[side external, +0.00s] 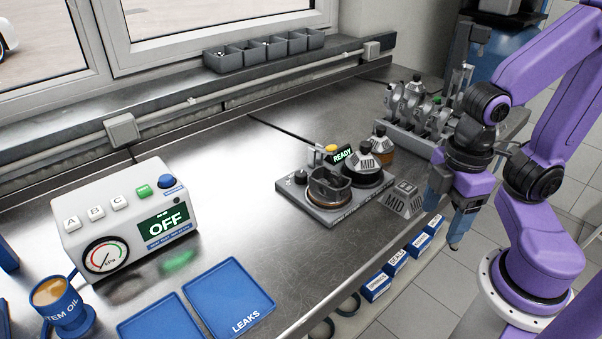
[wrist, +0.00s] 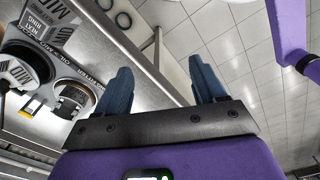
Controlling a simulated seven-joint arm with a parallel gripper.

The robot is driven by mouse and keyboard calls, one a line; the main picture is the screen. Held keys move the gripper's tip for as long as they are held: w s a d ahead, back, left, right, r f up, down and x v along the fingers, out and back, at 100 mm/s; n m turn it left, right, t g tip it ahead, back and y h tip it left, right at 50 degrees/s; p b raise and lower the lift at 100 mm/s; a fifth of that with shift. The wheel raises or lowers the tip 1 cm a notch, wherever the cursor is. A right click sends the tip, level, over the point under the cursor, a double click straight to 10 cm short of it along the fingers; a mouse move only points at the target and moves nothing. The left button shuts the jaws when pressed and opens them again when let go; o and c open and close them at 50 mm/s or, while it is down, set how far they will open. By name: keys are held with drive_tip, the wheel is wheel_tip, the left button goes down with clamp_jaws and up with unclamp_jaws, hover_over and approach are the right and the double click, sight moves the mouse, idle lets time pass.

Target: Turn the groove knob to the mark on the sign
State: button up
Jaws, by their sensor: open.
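The MID sign (side external: 404,201) is a small grey wedge at the bench's front edge; it shows upside down in the wrist view (wrist: 40,22). A grey device base (side external: 335,214) stands left of it, with a dark round piece (side external: 328,187) on it. Behind that piece is a dark round knob with a light cone lettered MID (side external: 366,165), probably the groove knob; part of it shows in the wrist view (wrist: 14,72). My gripper (side external: 449,212) is open and empty, pointing down right of the sign, beyond the bench edge. Its fingers (wrist: 160,85) touch nothing.
A lit READY display (side external: 343,156) and yellow button (side external: 331,148) sit behind the device. A rack of metal parts (side external: 420,110) stands at the back right. Blue labelled boxes (side external: 397,262) line the front edge below. The bench left of the device is clear up to a white gauge box (side external: 128,222).

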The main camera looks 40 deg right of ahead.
drive_tip(key=w+a+r+m, duration=0.1)
drive_tip(key=w, duration=0.2)
drive_tip(key=w+a+r+m, duration=0.1)
drive_tip(key=w+a+m, duration=0.1)
drive_tip(key=w, duration=0.1)
drive_tip(key=w+a+m, duration=0.1)
drive_tip(key=w, duration=0.2)
drive_tip(key=shift+a+r+m, duration=0.15)
drive_tip(key=shift+r+m, duration=0.15)
drive_tip(key=shift+r, duration=0.1)
wheel_tip(320, 180, up, 3)
drive_tip(key=m, duration=1.4)
hover_over(301, 173)
drive_tip(key=shift+h, duration=0.3)
wheel_tip(301, 173, down, 17)
drive_tip(key=shift+f, duration=0.1)
drive_tip(key=c, duration=1.1)
drive_tip(key=shift+o, duration=0.2)
